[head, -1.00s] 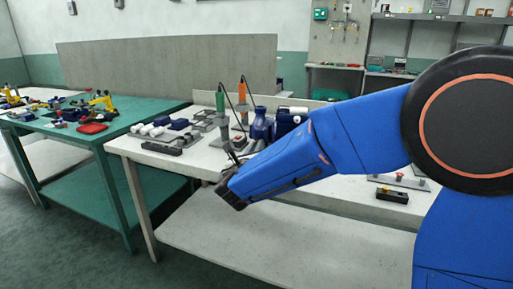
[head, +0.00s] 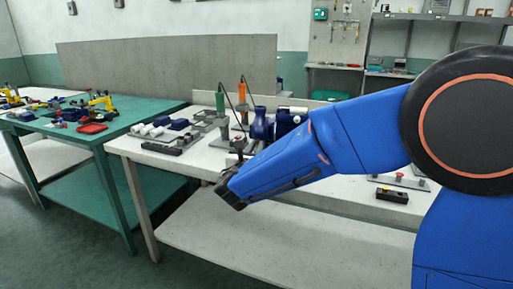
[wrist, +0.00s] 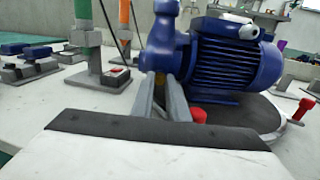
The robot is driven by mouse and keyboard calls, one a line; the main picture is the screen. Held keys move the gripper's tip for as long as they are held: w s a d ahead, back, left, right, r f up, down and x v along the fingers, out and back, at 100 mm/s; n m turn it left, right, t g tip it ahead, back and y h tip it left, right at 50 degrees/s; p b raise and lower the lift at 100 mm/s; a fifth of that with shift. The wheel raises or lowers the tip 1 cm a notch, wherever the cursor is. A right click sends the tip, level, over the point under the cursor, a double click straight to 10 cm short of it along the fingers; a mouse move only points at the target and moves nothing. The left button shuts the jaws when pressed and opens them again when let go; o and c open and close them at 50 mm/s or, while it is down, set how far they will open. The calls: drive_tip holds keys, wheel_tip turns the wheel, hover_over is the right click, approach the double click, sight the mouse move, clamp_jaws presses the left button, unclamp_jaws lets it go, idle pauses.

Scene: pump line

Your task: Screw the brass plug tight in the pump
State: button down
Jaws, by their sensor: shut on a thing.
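The blue pump (wrist: 163,48) with its ribbed motor (wrist: 235,62) stands on the bench right ahead in the wrist view. It also shows in the head view behind my forearm. My gripper (wrist: 162,98) is shut on the brass plug (wrist: 160,82), at the front of the pump body. Only a small brass patch shows between the two grey fingers. The plug's thread and the port behind it are hidden, so I cannot tell how far in it sits. In the head view my gripper is largely hidden by my own wrist.
A green-handled tool (head: 220,103) and an orange-handled tool (head: 242,92) stand left of the pump. Red knobs (wrist: 302,108) show beside the pump. A tray of white and blue parts (head: 160,135) lies on the bench's left. The lower shelf (head: 270,235) is clear.

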drive_tip(key=shift+m, duration=1.2)
drive_tip(key=c, duration=1.8)
unclamp_jaws()
drive_tip(key=shift+n, duration=1.7)
drive_tip(key=n, duration=0.3)
drive_tip(key=shift+f, duration=0.1)
drive_tip(key=shift+n, duration=0.3)
